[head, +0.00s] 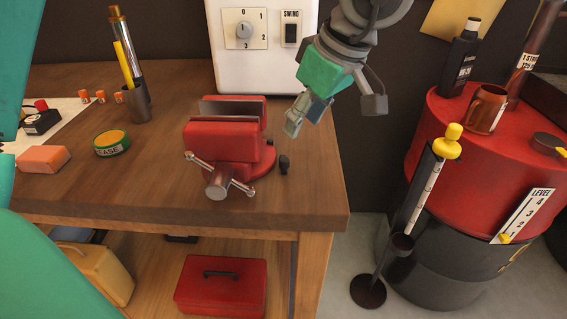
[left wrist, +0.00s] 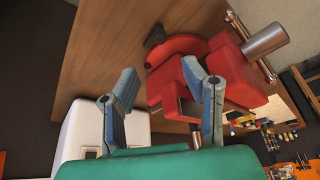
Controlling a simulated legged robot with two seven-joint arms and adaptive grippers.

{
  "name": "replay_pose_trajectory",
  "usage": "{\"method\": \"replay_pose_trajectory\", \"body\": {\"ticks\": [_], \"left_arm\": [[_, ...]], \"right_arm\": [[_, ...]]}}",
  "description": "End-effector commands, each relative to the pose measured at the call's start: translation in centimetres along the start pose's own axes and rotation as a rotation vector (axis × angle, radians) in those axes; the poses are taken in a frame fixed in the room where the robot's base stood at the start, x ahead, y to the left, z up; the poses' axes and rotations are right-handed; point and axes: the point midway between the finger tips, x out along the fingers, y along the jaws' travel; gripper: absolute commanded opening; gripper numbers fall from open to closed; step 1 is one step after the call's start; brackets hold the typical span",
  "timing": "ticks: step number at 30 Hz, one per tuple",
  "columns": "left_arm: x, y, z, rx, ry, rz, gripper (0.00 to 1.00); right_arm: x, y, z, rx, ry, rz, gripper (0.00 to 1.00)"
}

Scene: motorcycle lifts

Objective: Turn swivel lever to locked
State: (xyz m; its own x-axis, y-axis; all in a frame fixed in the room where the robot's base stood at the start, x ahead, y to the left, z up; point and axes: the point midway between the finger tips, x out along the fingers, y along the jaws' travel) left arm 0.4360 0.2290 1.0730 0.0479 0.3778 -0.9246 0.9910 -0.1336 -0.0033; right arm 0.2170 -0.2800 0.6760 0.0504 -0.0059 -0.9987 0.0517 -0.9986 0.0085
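The red bench vise (head: 228,142) stands on the wooden workbench near its right corner. The swivel lever (head: 284,163), a small dark lever with a knob, sticks out at the right side of the vise's round base. It also shows in the left wrist view as a dark piece (left wrist: 154,42) by the red base. My left gripper (head: 304,120) hangs above and right of the vise, clear of the lever. In the left wrist view its two fingers (left wrist: 160,77) are apart with nothing between them. My right gripper is not in view.
A white switch panel (head: 262,70) stands behind the vise. The vise's T-handle (head: 219,182) points to the front. A red drum (head: 475,135) stands right, past the bench edge.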

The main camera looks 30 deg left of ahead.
Motion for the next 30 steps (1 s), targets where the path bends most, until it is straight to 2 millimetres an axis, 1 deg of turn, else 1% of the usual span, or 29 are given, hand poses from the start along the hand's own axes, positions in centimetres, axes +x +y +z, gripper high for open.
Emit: {"method": "replay_pose_trajectory", "body": {"ticks": [1, 6, 12, 15, 18, 21, 29, 30], "left_arm": [[1.4, -0.1, 0.1, 0.0, 0.0, -0.003, 0.39], [5.2, -0.1, 0.1, 0.001, 0.001, -0.002, 0.39], [8.9, -0.1, 0.0, -0.001, 0.001, -0.001, 0.39], [10.1, 0.0, 0.0, -0.002, -0.001, 0.0, 0.39], [10.8, 0.0, 0.0, -0.001, 0.001, 0.001, 0.39], [11.1, 0.0, 0.0, -0.001, 0.0, 0.002, 0.39], [11.2, 0.0, 0.0, -0.001, 0.0, 0.002, 0.39], [11.2, 0.0, 0.0, -0.001, 0.0, 0.002, 0.25]], "right_arm": [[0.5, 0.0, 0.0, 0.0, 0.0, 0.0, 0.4], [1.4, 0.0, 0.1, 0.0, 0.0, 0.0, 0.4], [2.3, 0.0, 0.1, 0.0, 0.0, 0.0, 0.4], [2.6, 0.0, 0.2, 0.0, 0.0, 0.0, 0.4], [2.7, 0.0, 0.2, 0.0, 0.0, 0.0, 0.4], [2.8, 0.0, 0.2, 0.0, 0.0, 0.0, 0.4], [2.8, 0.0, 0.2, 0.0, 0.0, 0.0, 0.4], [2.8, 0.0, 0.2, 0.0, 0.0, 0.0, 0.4]]}}
